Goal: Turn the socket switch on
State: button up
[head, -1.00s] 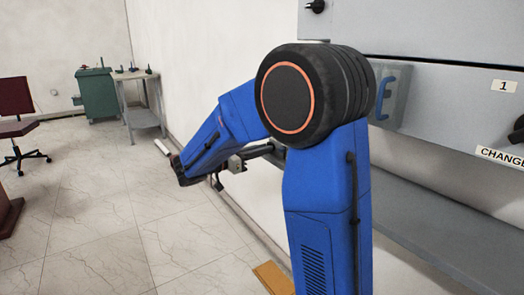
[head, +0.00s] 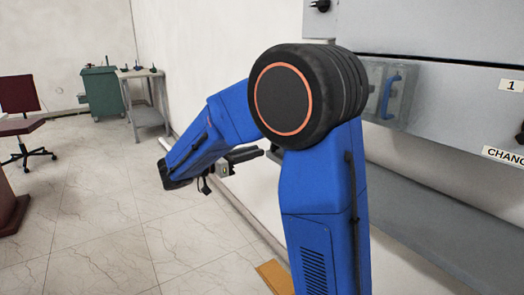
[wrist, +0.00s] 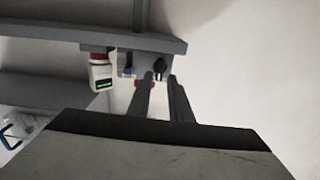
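In the wrist view, my gripper (wrist: 160,78) shows as two dark fingers with a gap between them, so it is open and empty. Beyond the fingertips is a small grey panel (wrist: 126,57) with a black knob (wrist: 160,67), a blue part and a red part half hidden by the left finger. I cannot tell for certain which part is the socket switch. The knob lies in line with the gap, apart from the fingers. In the head view, my gripper end is small beside the wall, partly hidden behind my blue arm.
A white bottle-like object (wrist: 101,76) with a red top is left of the panel under a grey ledge (wrist: 60,34). A grey cabinet (head: 450,110) with a blue handle (head: 391,96) stands at the right. A green cabinet (head: 102,92) and a chair (head: 20,110) are far left, with open floor between.

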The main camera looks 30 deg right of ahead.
jog(key=a, duration=1.2)
jog(key=shift+s, duration=0.25)
jog(key=s+d+f+n+g+y, duration=0.1)
jog(key=s+d+f+n+y, duration=0.3)
jog(key=s, duration=0.4)
jog(key=s+d+f+n+g+y, duration=0.1)
jog(key=s+d+f+n+y, duration=0.35)
jog(key=s, duration=0.45)
jog(key=s+a+f+n+t+y, duration=0.2)
jog(key=s+a+n+t+y, duration=0.1)
jog(key=s, duration=0.3)
jog(key=s+a+f+n+t+y, duration=0.2)
jog(key=s+a+n+t+y, duration=0.1)
jog(key=s+n+y, duration=0.3)
jog(key=shift+s+a+f, duration=0.25)
jog(key=shift+s+a, duration=0.05)
jog(key=shift+a, duration=0.1)
jog(key=shift+y, duration=0.25)
